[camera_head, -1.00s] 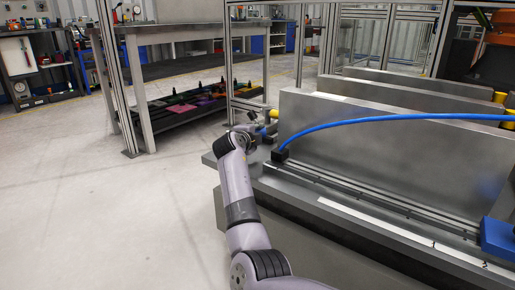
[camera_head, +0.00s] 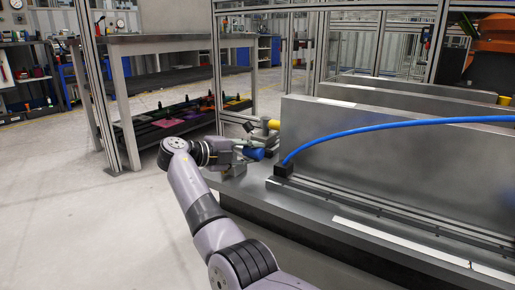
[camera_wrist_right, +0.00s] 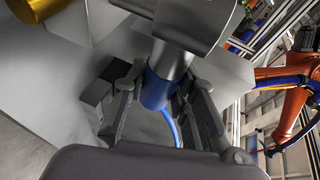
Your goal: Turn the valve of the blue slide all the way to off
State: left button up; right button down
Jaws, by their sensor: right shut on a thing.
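The valve's blue cylindrical part (camera_head: 254,153) is at the left end of the metal bench, below a yellow cylinder (camera_head: 272,124). In the right wrist view the blue part (camera_wrist_right: 157,92) stands between the two grey fingers, under a grey metal body. My right gripper (camera_wrist_right: 160,85) is shut on this blue valve part; in the head view the gripper (camera_head: 244,150) partly covers it. The valve's exact turn angle cannot be read. The blue slide block is not in the head view now. My left gripper is not in view.
A tall metal plate (camera_head: 390,150) stands right of the valve. A yellow cylinder (camera_wrist_right: 34,8) is near the gripper. Open floor (camera_head: 110,225) lies left.

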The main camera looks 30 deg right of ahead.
jog(key=shift+a+f+m+g, duration=0.1)
jog(key=shift+m+g, duration=0.2)
jog(key=shift+g, duration=0.1)
jog(key=c, duration=1.3)
grip_release()
jog(key=shift+v, duration=6)
jog(key=shift+s, duration=0.1)
